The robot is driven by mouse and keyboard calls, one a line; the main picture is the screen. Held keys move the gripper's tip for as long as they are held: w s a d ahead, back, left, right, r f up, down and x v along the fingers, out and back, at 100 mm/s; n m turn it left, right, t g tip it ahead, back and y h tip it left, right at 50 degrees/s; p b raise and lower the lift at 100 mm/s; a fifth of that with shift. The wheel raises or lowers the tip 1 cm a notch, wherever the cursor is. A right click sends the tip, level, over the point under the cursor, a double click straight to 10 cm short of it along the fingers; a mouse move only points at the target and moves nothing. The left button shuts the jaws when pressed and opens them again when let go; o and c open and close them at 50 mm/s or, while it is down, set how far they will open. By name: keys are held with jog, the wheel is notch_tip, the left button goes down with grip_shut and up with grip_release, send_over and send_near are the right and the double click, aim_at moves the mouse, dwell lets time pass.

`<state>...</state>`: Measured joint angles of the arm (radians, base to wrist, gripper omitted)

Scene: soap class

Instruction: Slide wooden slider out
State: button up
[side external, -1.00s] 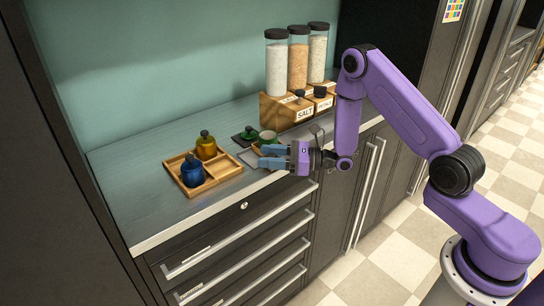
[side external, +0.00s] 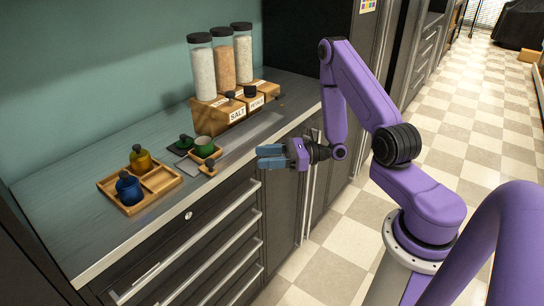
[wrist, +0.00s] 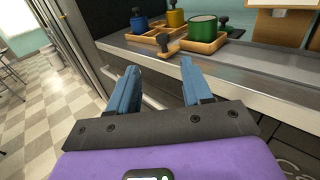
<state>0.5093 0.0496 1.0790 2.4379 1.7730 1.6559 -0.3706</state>
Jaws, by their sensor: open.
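A small wooden piece with a dark knob or handle (side external: 208,168) lies near the counter's front edge, beside the green cup (side external: 204,147); I take it as the wooden slider, but cannot be sure. In the wrist view a wooden piece (wrist: 166,46) sticks out toward me beside the wooden tray (wrist: 203,45) under the green cup. My gripper (side external: 261,157) is open and empty, in front of the counter edge and to the right of the wooden piece, clear of it. In the wrist view my blue fingers (wrist: 159,66) are spread apart below the wooden piece.
A wooden rack (side external: 206,112) with several jars stands at the back. The counter edge and drawer handles (side external: 186,243) face me. The floor to the right is clear.

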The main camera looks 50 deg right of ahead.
jog(key=shift+s+d, duration=0.45)
jog(key=shift+s, duration=0.05)
jog(key=shift+v, duration=2)
